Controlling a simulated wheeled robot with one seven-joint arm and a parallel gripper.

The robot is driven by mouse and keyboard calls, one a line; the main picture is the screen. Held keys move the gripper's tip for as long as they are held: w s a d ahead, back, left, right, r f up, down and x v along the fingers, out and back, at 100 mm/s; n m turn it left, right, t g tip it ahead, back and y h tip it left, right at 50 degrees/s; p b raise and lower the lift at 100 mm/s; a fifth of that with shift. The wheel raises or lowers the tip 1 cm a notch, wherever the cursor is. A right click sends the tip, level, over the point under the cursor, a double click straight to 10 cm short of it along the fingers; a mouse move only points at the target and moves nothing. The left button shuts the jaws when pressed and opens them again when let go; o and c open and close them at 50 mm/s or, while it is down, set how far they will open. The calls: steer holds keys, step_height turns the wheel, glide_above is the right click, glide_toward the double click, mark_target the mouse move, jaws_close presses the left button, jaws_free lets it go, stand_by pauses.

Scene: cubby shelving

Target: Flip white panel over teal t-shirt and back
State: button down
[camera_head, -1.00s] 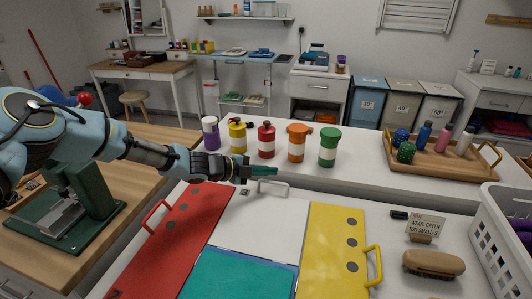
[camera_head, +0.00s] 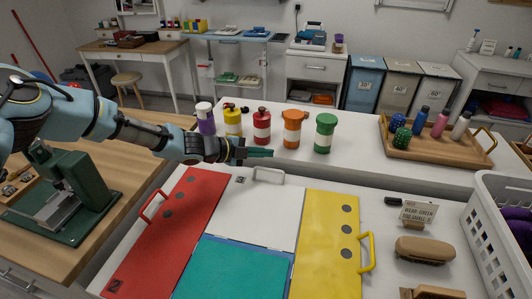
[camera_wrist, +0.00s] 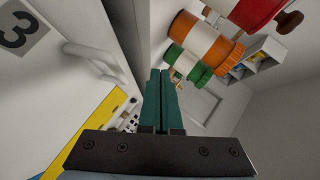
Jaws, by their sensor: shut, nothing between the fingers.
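The white panel (camera_head: 255,210) lies flat at the back of the folding board, with a light grey handle (camera_head: 269,171) on its far edge. The teal t-shirt (camera_head: 232,272) lies flat in front of it, between the red panel (camera_head: 172,226) and the yellow panel (camera_head: 329,245). My gripper (camera_head: 270,153) is shut and empty, just above and behind the white panel's handle. In the wrist view its dark green fingers (camera_wrist: 158,100) are pressed together, and the handle (camera_wrist: 92,62) is to their left, apart from them.
Purple, yellow, red, orange (camera_head: 292,130) and green (camera_head: 325,134) containers stand on the counter behind my gripper. A wooden tray with bottles (camera_head: 437,148) is at right. A brush (camera_head: 425,250), small sign (camera_head: 418,213) and white basket (camera_head: 487,240) stand right of the board.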

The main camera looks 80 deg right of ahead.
steer(key=w+d+r+b, duration=0.1)
steer(key=w+r+b, duration=0.2)
steer(key=w+r, duration=0.4)
steer(key=shift+d+r, duration=0.3)
steer(key=shift+r, duration=0.4)
